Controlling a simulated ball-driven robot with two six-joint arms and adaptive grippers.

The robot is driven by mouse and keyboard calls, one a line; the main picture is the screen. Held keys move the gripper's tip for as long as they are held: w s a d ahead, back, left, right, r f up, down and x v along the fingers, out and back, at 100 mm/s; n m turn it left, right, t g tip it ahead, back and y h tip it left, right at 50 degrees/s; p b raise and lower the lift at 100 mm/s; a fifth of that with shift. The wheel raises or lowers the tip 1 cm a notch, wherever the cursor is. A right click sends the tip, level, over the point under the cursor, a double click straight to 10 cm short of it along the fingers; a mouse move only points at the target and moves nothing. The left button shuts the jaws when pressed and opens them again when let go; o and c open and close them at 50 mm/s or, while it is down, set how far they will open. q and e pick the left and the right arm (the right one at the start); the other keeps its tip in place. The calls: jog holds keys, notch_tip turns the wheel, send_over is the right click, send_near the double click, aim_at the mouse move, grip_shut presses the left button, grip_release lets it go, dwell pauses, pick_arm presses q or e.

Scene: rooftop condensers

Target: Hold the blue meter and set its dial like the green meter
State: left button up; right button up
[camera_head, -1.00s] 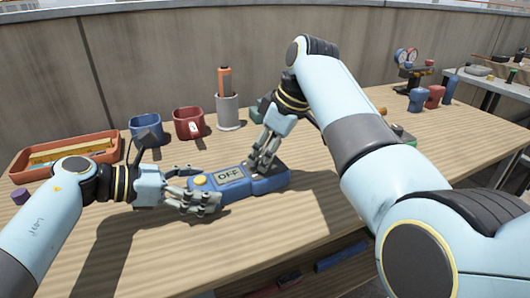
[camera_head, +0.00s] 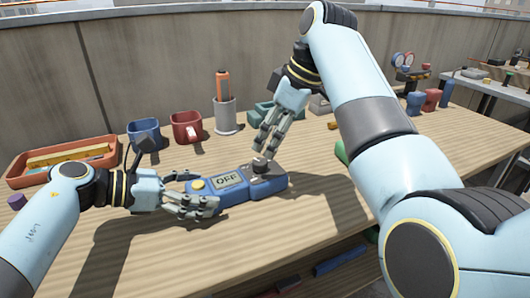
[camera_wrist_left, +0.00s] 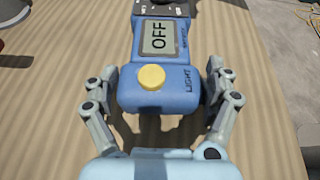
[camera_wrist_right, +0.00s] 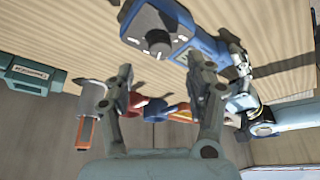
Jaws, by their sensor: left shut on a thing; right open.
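The blue meter (camera_head: 235,188) lies on the table with OFF on its grey display (camera_wrist_left: 160,37) and a yellow button (camera_wrist_left: 151,77) at its near end. My left gripper (camera_head: 195,198) is shut on that end, one finger on each side. The meter's dial (camera_wrist_right: 158,42) is at the other end, dark and round. My right gripper (camera_head: 264,148) is open just above the dial, apart from it as far as I can tell. A green thing (camera_head: 340,152), perhaps the green meter, shows only as a sliver behind my right arm; its display and dial are hidden.
An orange tray (camera_head: 62,160), a blue mug (camera_head: 145,132), a red mug (camera_head: 187,128) and a grey cup (camera_head: 226,115) with an orange-handled tool stand along the back. A teal case (camera_wrist_right: 28,72) is behind my right gripper. The table front is clear.

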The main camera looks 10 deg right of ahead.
aim_at(261, 161)
jog(key=v, duration=0.6)
jog(key=w+a+f+n, duration=0.1)
jog(key=f, duration=0.2)
jog(key=a+f+n+g, duration=0.1)
jog(key=f+n, duration=0.1)
jog(key=f, duration=0.2)
jog(key=w+a+f+n, duration=0.1)
jog(key=f, duration=0.3)
jog(key=shift+w+a+n+g+y, duration=0.3)
jog(key=shift+a+g, duration=0.1)
